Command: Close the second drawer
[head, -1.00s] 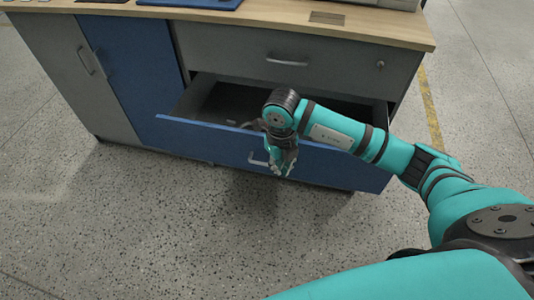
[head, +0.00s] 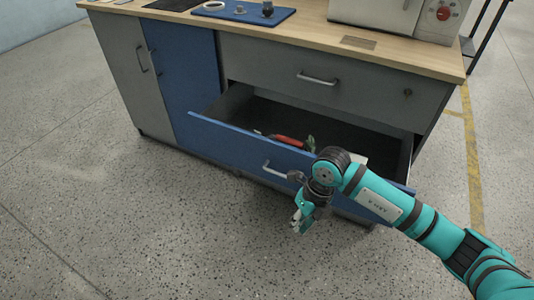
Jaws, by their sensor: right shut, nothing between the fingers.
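The second drawer (head: 235,141) has a blue front with a silver handle (head: 275,170). It is pulled out below the closed grey top drawer (head: 270,65). A red object (head: 288,140) and a green object (head: 311,144) lie inside it; my arm hides part of the interior and the front's right side. My right gripper (head: 299,222) is shut and empty, pointing down in front of the drawer front, to the right of the handle. I cannot tell whether my wrist touches the front. My left gripper is not in view.
The wooden countertop (head: 215,28) carries a blue tray (head: 232,14) with small items and a white appliance (head: 385,15) at the right. Grey and blue cabinet doors are shut at left. The speckled floor (head: 150,220) in front is clear.

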